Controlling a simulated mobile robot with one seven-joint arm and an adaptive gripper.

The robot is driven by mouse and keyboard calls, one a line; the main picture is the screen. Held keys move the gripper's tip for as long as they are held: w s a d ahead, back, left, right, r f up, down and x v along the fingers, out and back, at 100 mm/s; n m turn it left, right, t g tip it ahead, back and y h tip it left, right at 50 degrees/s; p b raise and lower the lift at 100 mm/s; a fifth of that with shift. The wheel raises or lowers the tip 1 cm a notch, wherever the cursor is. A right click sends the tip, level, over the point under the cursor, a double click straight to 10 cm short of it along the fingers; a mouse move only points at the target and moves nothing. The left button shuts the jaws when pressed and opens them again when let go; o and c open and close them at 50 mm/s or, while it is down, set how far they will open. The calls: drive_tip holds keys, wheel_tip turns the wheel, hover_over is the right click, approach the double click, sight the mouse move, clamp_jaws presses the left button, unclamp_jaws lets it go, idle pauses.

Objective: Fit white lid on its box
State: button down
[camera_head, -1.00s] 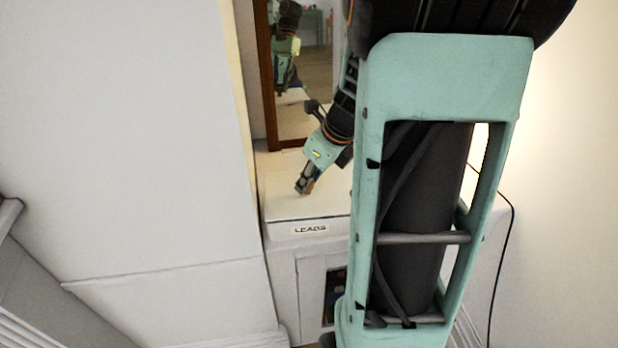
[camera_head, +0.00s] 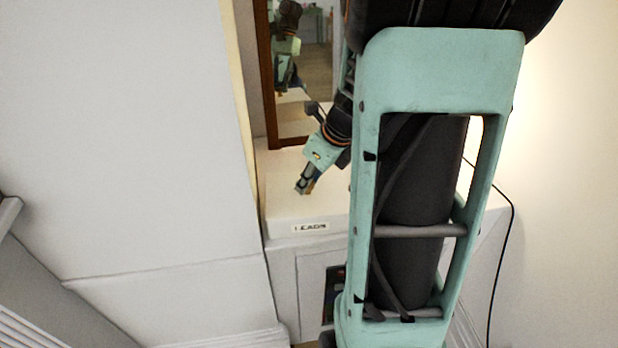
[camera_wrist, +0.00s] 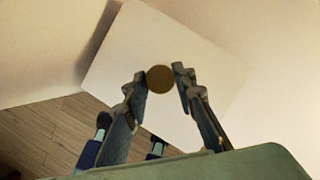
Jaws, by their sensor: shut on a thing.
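The white lid (camera_head: 283,196) is a flat square panel with a round brown knob at its middle. In the wrist view the lid (camera_wrist: 215,95) fills the middle and its knob (camera_wrist: 160,79) sits between my fingertips. My gripper (camera_head: 305,187) is shut on the knob, pointing down from above. The white box (camera_head: 310,227) shows its front with a "LEADS" label, right under the lid's front edge. White on white, I cannot tell whether the lid is fully seated. My arm hides the right side of lid and box.
The box stands on a white cabinet (camera_head: 283,265). A brown-framed mirror (camera_head: 268,90) rises close behind it and reflects my arm. A white wall panel (camera_head: 120,130) is close on the left. A black cable (camera_head: 511,225) hangs at the right. Wooden floor (camera_wrist: 45,135) shows lower left in the wrist view.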

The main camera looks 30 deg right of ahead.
drive_tip(key=c, duration=1.5)
unclamp_jaws()
drive_tip(key=shift+o, duration=0.5)
drive_tip(key=o, duration=0.4)
drive_tip(key=shift+c, duration=0.2)
drive_tip(key=shift+r+p, duration=3.55)
drive_tip(key=shift+p, duration=0.25)
